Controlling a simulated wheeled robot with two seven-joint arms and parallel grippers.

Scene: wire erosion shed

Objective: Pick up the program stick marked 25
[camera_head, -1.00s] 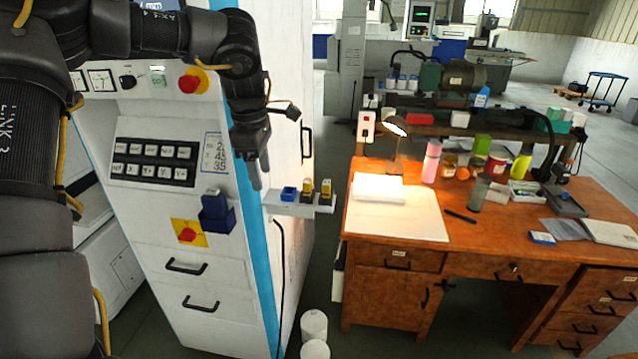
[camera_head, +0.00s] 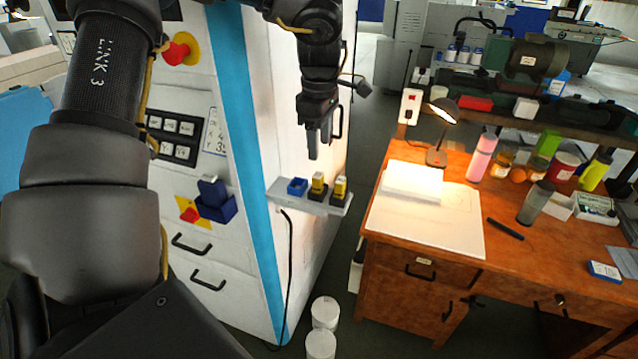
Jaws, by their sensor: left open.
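Two yellow program sticks, a left one (camera_head: 319,181) and a right one (camera_head: 340,186), stand upright in dark holders on a small light shelf (camera_head: 322,208) at the machine's side. Their markings are too small to read, so I cannot tell which is 25. A blue holder (camera_head: 297,186) stands left of them and shows no yellow stick. My left gripper (camera_head: 317,148) points down above the shelf, just over the left stick in the picture. It is open, with nothing between its fingers, and apart from the sticks. My right gripper is not in view.
The white and blue machine (camera_head: 255,140) rises behind the shelf, with a dark blue box (camera_head: 216,207) on its front. A wooden desk (camera_head: 440,245) with a lit lamp (camera_head: 443,112) stands to the right. White cylinders (camera_head: 324,312) stand on the floor below.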

